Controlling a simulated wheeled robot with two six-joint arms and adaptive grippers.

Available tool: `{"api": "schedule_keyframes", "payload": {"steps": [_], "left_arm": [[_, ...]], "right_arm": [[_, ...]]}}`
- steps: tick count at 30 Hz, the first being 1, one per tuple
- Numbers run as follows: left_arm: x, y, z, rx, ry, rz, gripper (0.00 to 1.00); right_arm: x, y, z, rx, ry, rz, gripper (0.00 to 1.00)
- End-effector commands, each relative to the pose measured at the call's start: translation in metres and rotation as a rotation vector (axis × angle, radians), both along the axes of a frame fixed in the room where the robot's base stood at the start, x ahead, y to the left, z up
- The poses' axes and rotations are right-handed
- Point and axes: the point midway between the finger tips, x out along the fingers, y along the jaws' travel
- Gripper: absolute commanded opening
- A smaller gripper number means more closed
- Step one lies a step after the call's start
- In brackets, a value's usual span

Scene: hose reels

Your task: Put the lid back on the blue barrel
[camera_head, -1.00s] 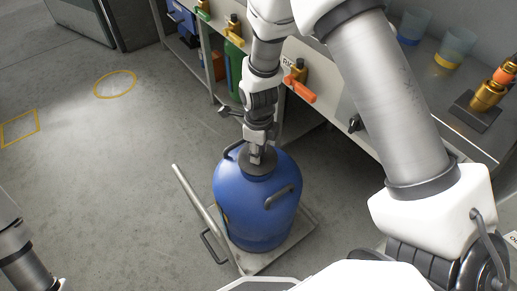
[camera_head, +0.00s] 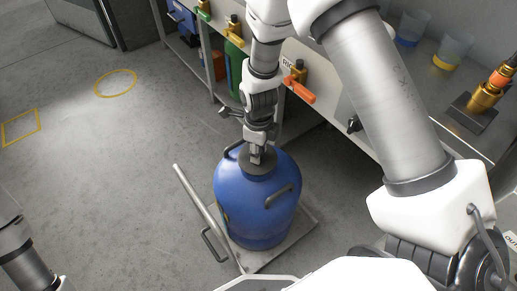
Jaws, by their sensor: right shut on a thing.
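The blue barrel (camera_head: 255,207) stands upright on a low flat trolley in the head view. Its dark grey lid (camera_head: 246,166) is at the barrel's mouth, under my right gripper (camera_head: 256,156). The gripper points down and is shut on the lid's top. I cannot tell whether the lid is fully seated, since the gripper hides part of it. My left arm shows at the lower left edge, but its gripper is out of view.
The trolley (camera_head: 296,235) has a pale upright handle bar on its left side. A bench (camera_head: 452,120) with valves and two cups (camera_head: 453,47) stands at the right and back. The floor at the left, with yellow markings (camera_head: 115,83), is clear.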

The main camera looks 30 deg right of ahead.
Motion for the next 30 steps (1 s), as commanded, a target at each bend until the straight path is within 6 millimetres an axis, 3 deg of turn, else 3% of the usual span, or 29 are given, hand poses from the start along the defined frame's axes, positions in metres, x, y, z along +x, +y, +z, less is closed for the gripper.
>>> {"api": "schedule_keyframes", "payload": {"steps": [30], "left_arm": [[0.0000,0.0000,0.0091,0.000,0.000,0.000,0.40]], "right_arm": [[-0.0001,-0.0001,-0.0030,0.000,0.000,0.000,0.00]]}}
